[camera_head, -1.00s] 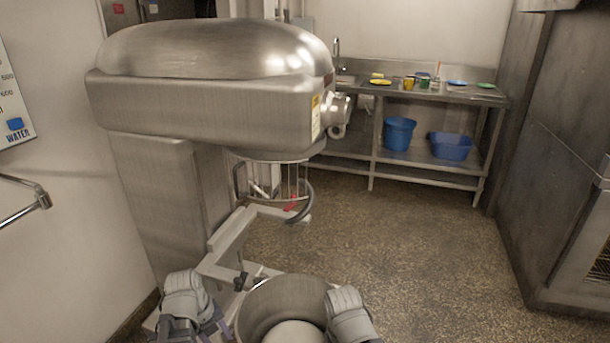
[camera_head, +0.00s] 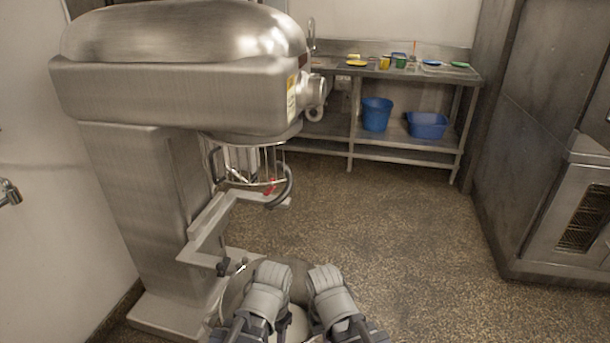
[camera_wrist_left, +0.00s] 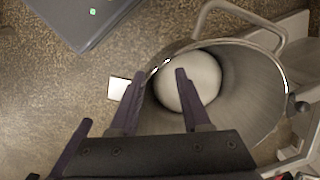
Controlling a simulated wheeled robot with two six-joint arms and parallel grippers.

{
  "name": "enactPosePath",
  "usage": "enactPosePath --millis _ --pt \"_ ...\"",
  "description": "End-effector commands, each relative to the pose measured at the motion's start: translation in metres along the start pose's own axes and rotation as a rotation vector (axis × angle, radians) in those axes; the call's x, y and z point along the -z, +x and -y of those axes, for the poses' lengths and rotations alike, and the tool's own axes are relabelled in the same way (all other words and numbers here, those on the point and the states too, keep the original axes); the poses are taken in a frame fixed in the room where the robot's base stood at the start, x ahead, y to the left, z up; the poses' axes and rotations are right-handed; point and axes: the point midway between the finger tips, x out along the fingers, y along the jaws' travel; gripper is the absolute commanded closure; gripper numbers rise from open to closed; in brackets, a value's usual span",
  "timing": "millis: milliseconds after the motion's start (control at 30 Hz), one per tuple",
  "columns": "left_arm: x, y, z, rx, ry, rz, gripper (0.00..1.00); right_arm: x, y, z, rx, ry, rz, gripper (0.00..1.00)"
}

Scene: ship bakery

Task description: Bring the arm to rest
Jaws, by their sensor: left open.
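My two arms reach in from the bottom of the head view, their grey wrists side by side over a steel mixing bowl (camera_head: 236,291). The left gripper (camera_wrist_left: 157,74) shows in the left wrist view, with its two dark fingers apart and nothing seen between them but the bowl's contents beyond. The bowl (camera_wrist_left: 245,88) lies below these fingers and holds a pale, rounded mass (camera_wrist_left: 200,78). In the head view my arms hide most of the bowl and the left fingertips. My right arm's wrist shows at the right, but its jaws cannot be made out.
A large steel mixer (camera_head: 180,90) stands at the left with a wire guard (camera_head: 245,165) above the bowl. A steel table (camera_head: 400,75) with cups and plates stands at the back, with blue tubs (camera_head: 376,114) below. An oven (camera_head: 575,215) is at the right. The middle floor is clear.

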Motion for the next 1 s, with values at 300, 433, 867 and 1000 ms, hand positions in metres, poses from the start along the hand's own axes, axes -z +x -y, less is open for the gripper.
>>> enactPosePath --millis 300,433,867,1000 --pt "0.001 -0.032 -0.019 0.032 -0.243 0.013 0.53 -0.002 -0.030 -0.003 0.000 0.000 0.000 1.00" --pt "-0.001 -0.058 -0.018 0.031 -0.242 0.012 0.53 -0.003 -0.056 -0.005 0.000 0.000 0.000 1.00" --pt "-0.007 -0.161 -0.013 0.031 -0.241 0.012 0.53 -0.009 -0.159 -0.015 0.000 0.001 0.000 1.00" --pt "-0.008 -0.172 -0.012 0.031 -0.241 0.012 0.53 -0.010 -0.169 -0.016 0.000 0.001 0.000 1.00"
